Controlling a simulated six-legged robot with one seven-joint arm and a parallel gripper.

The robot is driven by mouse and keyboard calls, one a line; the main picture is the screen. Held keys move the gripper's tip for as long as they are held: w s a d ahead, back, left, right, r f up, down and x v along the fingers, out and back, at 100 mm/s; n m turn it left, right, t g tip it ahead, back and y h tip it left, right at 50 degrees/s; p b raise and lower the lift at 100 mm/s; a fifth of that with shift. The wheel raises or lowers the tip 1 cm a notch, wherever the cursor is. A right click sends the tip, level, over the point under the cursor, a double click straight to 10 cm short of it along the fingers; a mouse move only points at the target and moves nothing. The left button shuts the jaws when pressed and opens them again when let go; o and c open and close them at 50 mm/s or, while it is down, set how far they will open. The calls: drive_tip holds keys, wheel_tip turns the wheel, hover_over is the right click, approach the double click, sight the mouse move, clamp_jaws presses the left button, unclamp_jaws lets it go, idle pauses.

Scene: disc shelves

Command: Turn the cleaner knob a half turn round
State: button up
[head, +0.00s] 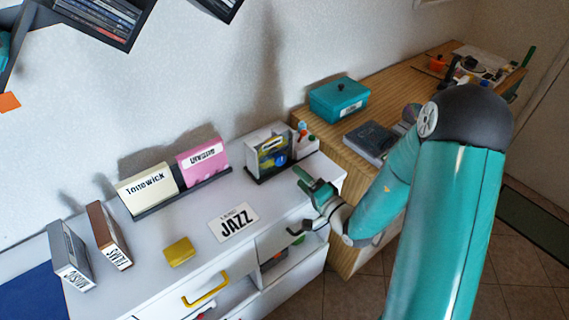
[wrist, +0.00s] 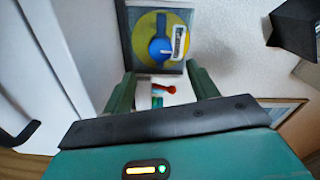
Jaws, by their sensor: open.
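The cleaner (head: 264,159) is a pale box with a yellow disc and a blue knob (head: 281,160), standing on the white cabinet near its right end. In the wrist view the blue knob (wrist: 158,50), a round hub with a short arm, lies on the yellow disc (wrist: 146,25) inside a dark frame. A small white label sits at the knob's right. My gripper (head: 303,179) is in front of and to the right of the cleaner, above the cabinet's front edge. In the wrist view my gripper (wrist: 161,80) is open and empty, its fingers apart below the knob, not touching it.
Small bottles (head: 302,137) stand right beside the cleaner. A teal box (head: 338,98) stands on the wooden bench. An open drawer is below my gripper.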

sight(282, 161)
drive_tip(key=x, duration=0.8)
drive_tip(key=shift+w+a, duration=0.15)
drive_tip(key=shift+a, duration=0.1)
drive_tip(key=shift+c, duration=0.2)
drive_tip(key=c, duration=1)
